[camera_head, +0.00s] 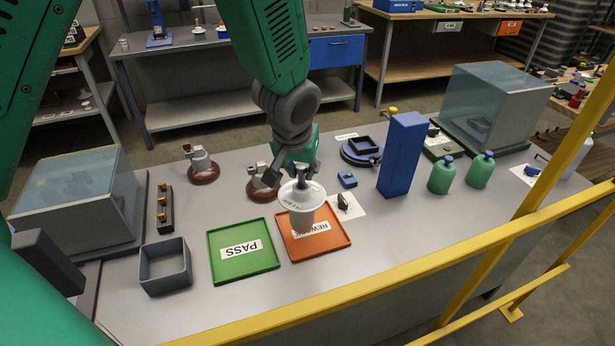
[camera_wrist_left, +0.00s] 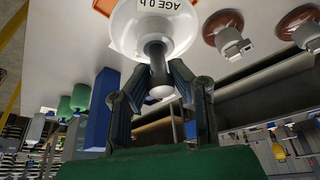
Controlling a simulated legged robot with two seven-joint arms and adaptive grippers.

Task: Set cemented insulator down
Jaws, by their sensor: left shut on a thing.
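My left gripper (camera_head: 302,181) is shut on the metal pin of a white cemented insulator (camera_head: 303,210). The insulator hangs about upright below the fingers, over the orange REWORK tray (camera_head: 341,241), and covers part of its label. I cannot tell whether its underside touches the tray. In the left wrist view, the insulator's white disc (camera_wrist_left: 150,32) carries a label reading "AGE 0 h", and the gripper fingers (camera_wrist_left: 158,92) close around its pin. The green PASS tray (camera_head: 218,265) lies just left of the orange tray and is empty. My right gripper is not in view.
Two brown insulators with metal caps (camera_head: 203,165) (camera_head: 262,186) stand behind the trays. A grey bin (camera_head: 165,268) is left of the PASS tray. A blue block (camera_head: 401,155) and green bottles (camera_head: 441,176) stand to the right. A yellow rail (camera_head: 420,262) crosses the front.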

